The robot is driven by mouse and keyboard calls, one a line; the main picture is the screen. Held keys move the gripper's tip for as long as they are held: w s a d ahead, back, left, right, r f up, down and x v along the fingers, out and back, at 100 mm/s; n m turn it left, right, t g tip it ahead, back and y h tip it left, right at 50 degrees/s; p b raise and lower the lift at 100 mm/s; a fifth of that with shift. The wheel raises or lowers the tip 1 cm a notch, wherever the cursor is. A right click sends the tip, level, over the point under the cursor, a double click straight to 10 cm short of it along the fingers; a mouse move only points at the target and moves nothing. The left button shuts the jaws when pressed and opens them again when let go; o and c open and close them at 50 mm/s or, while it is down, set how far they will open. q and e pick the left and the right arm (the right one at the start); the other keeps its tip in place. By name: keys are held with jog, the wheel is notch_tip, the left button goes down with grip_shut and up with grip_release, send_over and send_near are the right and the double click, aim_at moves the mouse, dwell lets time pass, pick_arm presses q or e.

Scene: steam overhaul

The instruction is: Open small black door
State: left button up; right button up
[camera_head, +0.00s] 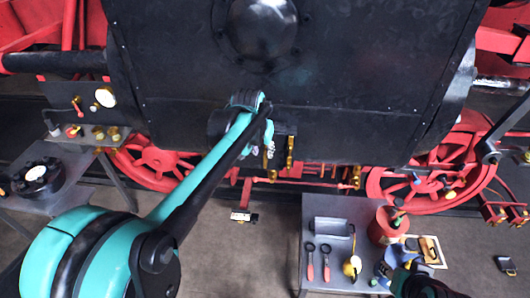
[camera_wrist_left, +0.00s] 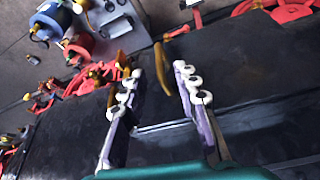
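The black front of the engine (camera_head: 350,75) fills the upper head view. Its lower dark panel (camera_head: 345,138) has brass fittings (camera_head: 290,152) at its edge; I cannot make out the small door's full outline, as my left arm covers part of this area. My left gripper (camera_head: 267,148) is at the panel's lower edge, beside the brass fittings. In the left wrist view its two pale fingers (camera_wrist_left: 157,82) are spread apart. A brass handle (camera_wrist_left: 163,68) shows between them, with no clear contact. A dark gripper-like part, seemingly my right gripper (camera_head: 415,283), shows at the bottom right.
A grey table (camera_head: 318,205) at the lower right holds a tray (camera_head: 331,228), red-handled tools (camera_head: 318,262) and a red can (camera_head: 386,226). Another table with a round black part (camera_head: 38,178) stands at the left. Red wheels (camera_head: 155,165) flank the engine. Floor between the tables is mostly clear.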

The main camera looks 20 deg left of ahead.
aim_at(265, 165)
pick_arm(q)
jog(key=x, duration=0.7)
jog(key=shift+p, duration=0.35)
jog(key=shift+s, duration=0.1)
grip_shut()
